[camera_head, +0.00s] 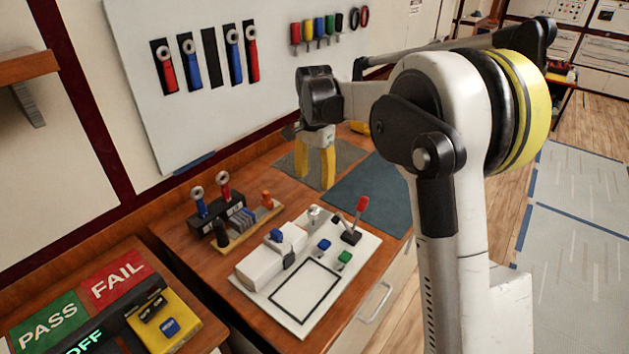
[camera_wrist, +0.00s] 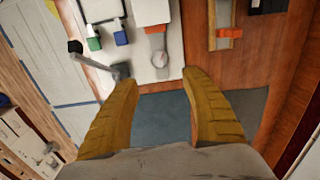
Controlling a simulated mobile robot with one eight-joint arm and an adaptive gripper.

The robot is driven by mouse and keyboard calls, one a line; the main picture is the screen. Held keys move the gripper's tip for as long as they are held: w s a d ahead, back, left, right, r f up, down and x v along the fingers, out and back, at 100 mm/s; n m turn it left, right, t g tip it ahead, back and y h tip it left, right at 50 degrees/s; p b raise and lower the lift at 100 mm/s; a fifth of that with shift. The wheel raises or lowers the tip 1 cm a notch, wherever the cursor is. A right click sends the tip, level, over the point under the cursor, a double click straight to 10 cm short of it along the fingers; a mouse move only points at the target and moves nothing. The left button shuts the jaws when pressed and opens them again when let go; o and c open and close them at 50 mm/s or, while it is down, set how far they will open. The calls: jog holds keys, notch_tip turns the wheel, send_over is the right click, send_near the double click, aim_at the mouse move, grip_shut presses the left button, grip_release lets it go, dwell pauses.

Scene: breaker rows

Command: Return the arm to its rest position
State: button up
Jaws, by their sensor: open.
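My gripper (camera_head: 316,166) hangs from my white arm over the workbench, with its yellow fingers pointing down. It is open and empty, above the grey mat (camera_head: 346,156) at the back of the bench. In the wrist view the two yellow fingers of my gripper (camera_wrist: 158,82) are spread apart with nothing between them. Below them are the blue mat (camera_wrist: 160,118) and the edge of the white panel board (camera_wrist: 150,75). My arm is bent, its large yellow-ringed joint close to the head camera.
The white board (camera_head: 345,275) carries a red-handled lever (camera_head: 359,208) and blue and green buttons. A black holder (camera_head: 217,215) with two tools stands left of it. A pegboard (camera_head: 215,110) with hanging tools stands behind. Open floor (camera_head: 580,210) lies at right.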

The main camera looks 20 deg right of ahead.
jog(key=s+r+n+t+b, duration=0.1)
jog(key=s+r+n+t, duration=0.2)
jog(key=s, duration=0.5)
jog(key=s+r+n+t, duration=0.1)
jog(key=s+r+n, duration=0.1)
jog(key=s+r, duration=0.4)
jog(key=s+f+n+t, duration=0.1)
jog(key=s+f+n, duration=0.1)
jog(key=s, duration=0.6)
jog(key=s+f+n+t, duration=0.2)
jog(key=s+f+n, duration=0.1)
jog(key=s, duration=0.5)
jog(key=shift+a+f+n+b, duration=0.25)
jog(key=shift+f+b, duration=0.2)
jog(key=shift+f, duration=0.4)
